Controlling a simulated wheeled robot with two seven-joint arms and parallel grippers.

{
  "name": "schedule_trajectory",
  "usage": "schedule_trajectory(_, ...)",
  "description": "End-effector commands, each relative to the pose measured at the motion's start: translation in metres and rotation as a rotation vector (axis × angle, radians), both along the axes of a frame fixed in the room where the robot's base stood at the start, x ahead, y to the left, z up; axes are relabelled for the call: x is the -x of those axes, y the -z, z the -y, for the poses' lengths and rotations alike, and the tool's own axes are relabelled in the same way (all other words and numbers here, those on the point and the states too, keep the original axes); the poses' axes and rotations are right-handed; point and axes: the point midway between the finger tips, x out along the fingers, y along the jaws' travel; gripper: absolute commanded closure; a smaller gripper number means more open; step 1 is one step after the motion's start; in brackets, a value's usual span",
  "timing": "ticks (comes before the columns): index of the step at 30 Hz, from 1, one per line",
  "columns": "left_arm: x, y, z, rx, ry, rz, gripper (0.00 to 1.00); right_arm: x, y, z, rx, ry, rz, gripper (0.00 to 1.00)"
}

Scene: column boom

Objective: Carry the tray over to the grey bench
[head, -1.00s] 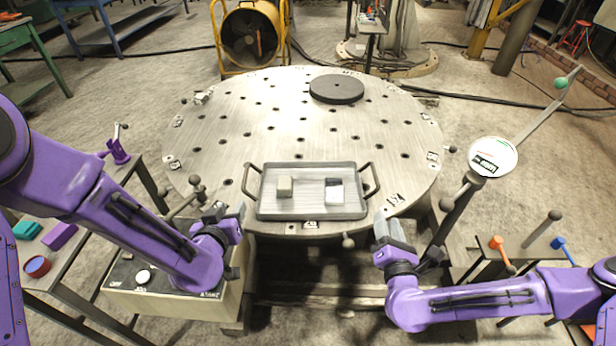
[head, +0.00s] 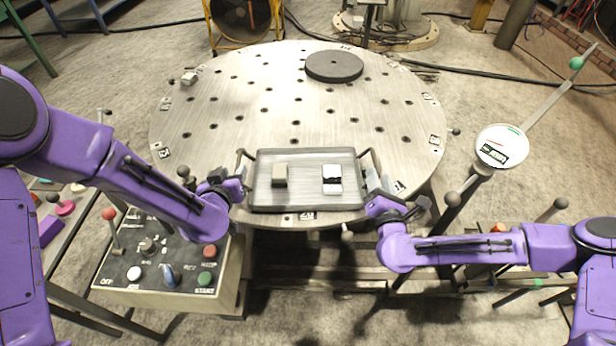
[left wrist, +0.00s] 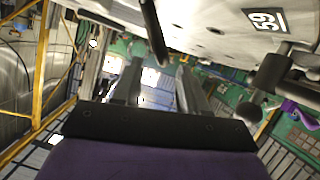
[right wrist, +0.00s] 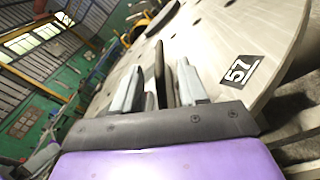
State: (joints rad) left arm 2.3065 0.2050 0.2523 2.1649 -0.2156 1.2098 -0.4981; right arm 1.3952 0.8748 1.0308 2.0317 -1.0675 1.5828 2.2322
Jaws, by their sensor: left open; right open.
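The grey rectangular tray (head: 305,198) lies flat on the round table, with an upright handle at each short side. A beige block (head: 280,175) and a white-and-dark block (head: 332,178) sit on it. My left gripper (head: 240,180) is open at the tray's left handle; the left wrist view shows a dark bar (left wrist: 153,32) between and beyond its fingers. My right gripper (head: 376,186) is open at the right handle; the right wrist view shows the dark handle (right wrist: 159,72) between its fingers. Contact cannot be told. I cannot make out the grey bench.
The round perforated metal table (head: 240,110) bears a dark disc (head: 334,66) at the back. A control box (head: 165,275) with buttons stands below my left arm. A round gauge (head: 502,146) on a post stands right of the table. The table's middle is clear.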

Motion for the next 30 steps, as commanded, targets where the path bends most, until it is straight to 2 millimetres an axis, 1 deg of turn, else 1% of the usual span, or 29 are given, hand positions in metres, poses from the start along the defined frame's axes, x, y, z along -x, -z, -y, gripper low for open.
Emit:
schedule_trajectory(1, -0.009, 0.004, 0.0, 0.001, -0.001, 0.0, 0.58, -0.01, 0.0, 0.0, 0.001, 0.001, 0.002, 0.57)
schedule_trajectory(3, -0.021, 0.009, 0.0, 0.0, -0.002, 0.0, 0.58, -0.023, 0.0, -0.001, 0.001, 0.001, 0.002, 0.57)
schedule_trajectory(6, -0.035, 0.015, 0.001, 0.0, -0.002, 0.0, 0.58, -0.038, 0.0, -0.001, 0.001, 0.001, 0.001, 0.57)
schedule_trajectory(9, -0.045, 0.019, 0.002, 0.001, -0.001, 0.0, 0.58, -0.049, 0.0, -0.001, 0.0, 0.0, 0.001, 0.57)
schedule_trajectory(13, -0.051, 0.021, 0.002, 0.0, -0.001, -0.001, 0.58, -0.055, 0.0, -0.001, -0.001, 0.001, -0.001, 0.57)
schedule_trajectory(20, -0.052, 0.021, 0.002, 0.0, 0.0, -0.001, 0.58, -0.055, 0.0, -0.001, -0.001, 0.001, -0.001, 0.57)
schedule_trajectory(21, -0.052, 0.021, 0.002, 0.0, 0.0, -0.001, 0.61, -0.055, 0.0, -0.001, -0.001, 0.001, -0.001, 0.61)
schedule_trajectory(23, -0.052, 0.021, 0.002, 0.0, 0.0, -0.001, 0.81, -0.055, 0.0, -0.001, -0.001, 0.001, -0.001, 0.8)
schedule_trajectory(24, -0.052, 0.021, 0.002, 0.0, 0.0, -0.001, 0.94, -0.055, 0.0, -0.001, -0.001, 0.001, -0.001, 0.93)
schedule_trajectory(25, -0.052, 0.021, 0.002, 0.0, 0.0, -0.001, 1.0, -0.055, 0.0, -0.001, -0.001, 0.001, -0.001, 1.0)
schedule_trajectory(30, -0.052, 0.021, 0.002, 0.0, -0.001, 0.0, 1.0, -0.055, 0.0, 0.0, 0.0, 0.002, -0.001, 1.0)
